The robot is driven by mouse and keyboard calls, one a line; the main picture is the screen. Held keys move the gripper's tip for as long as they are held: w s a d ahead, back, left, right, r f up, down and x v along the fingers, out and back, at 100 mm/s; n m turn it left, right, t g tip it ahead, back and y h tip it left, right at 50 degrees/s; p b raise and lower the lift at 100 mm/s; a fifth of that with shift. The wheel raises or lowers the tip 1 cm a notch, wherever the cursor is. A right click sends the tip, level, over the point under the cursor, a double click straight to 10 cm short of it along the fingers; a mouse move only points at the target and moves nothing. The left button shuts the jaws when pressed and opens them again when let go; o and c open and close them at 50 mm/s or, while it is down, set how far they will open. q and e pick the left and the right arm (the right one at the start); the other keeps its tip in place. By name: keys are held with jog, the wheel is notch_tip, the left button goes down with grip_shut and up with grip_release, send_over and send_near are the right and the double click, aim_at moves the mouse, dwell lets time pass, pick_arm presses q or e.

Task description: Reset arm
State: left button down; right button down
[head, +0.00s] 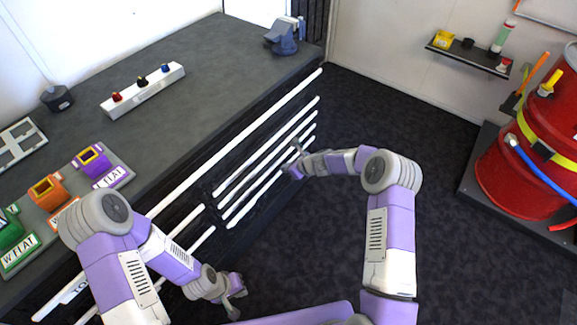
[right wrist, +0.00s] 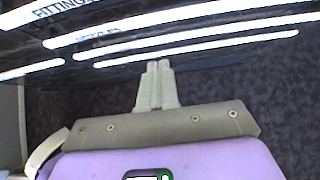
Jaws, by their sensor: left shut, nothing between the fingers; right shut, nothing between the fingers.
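My left gripper (head: 236,304) is low at the bottom of the head view, in front of the dark cabinet and over the floor. It is shut and empty. My right gripper (head: 296,154) is in the middle of the head view, beside the cabinet's white-edged drawer fronts. In the right wrist view its fingers (right wrist: 156,85) are together with nothing between them, a little short of the white strips. Both arms are bent, and neither gripper is seen touching anything.
The grey-topped cabinet (head: 190,60) carries a white box with knobs (head: 143,90), coloured holders (head: 92,162) and a blue-grey device (head: 284,36). A red drum (head: 520,165) stands at the right. A small shelf (head: 470,55) hangs on the back wall. Dark floor (head: 460,230) is clear between.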

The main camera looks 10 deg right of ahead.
jog(key=s+a+f+n+g+h, duration=0.1)
jog(key=s+f+n+g, duration=0.2)
jog(key=s+n, duration=0.9)
jog(key=s+a+f+n+g, duration=0.1)
jog(key=s+f+n+g, duration=0.2)
jog(key=s+n, duration=0.9)
jog(key=s+f, duration=0.1)
jog(key=s, duration=1.2)
jog(key=shift+s+a+f+n+h, duration=0.35)
jog(key=shift+a+f+n+h, duration=0.05)
